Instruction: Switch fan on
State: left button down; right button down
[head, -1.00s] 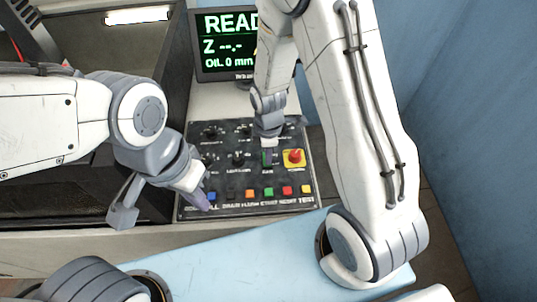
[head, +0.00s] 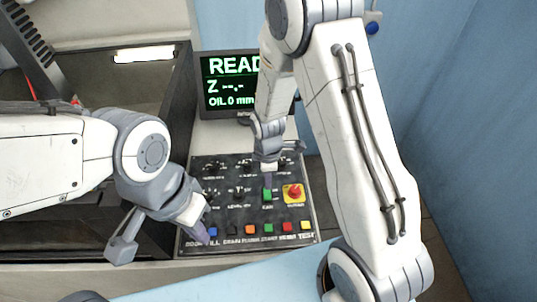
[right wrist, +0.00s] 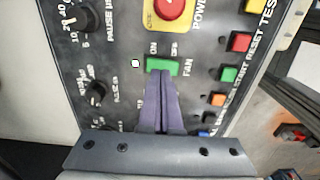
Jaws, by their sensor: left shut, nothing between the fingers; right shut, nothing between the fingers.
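The fan switch (head: 267,195) is a small green rocker on the black control panel, left of the red power button. In the right wrist view the green fan switch (right wrist: 162,65) sits between the ON/OFF marks and the word FAN. My right gripper (head: 267,182) is shut and empty, pointing down at the switch. In the right wrist view its purple fingertips (right wrist: 163,74) are at the switch's near edge; whether they touch it I cannot tell. My left gripper (head: 203,238) is shut and empty at the panel's lower left corner.
The red power button (head: 294,192) on its yellow plate is close to the right of the fan switch. A row of coloured buttons (head: 268,228) runs along the panel's front. Black knobs (head: 240,196) lie to the left. A monitor (head: 225,85) stands behind the panel.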

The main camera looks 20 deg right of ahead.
pick_arm(q)
jog(key=shift+f+b, duration=0.55)
jog(key=shift+b, duration=0.6)
pick_arm(e)
notch_tip(320, 180, up, 11)
jog(key=w, duration=0.1)
jog(key=shift+w+d, duration=0.15)
jog(key=shift+w, duration=0.1)
jog(key=shift+r, duration=0.1)
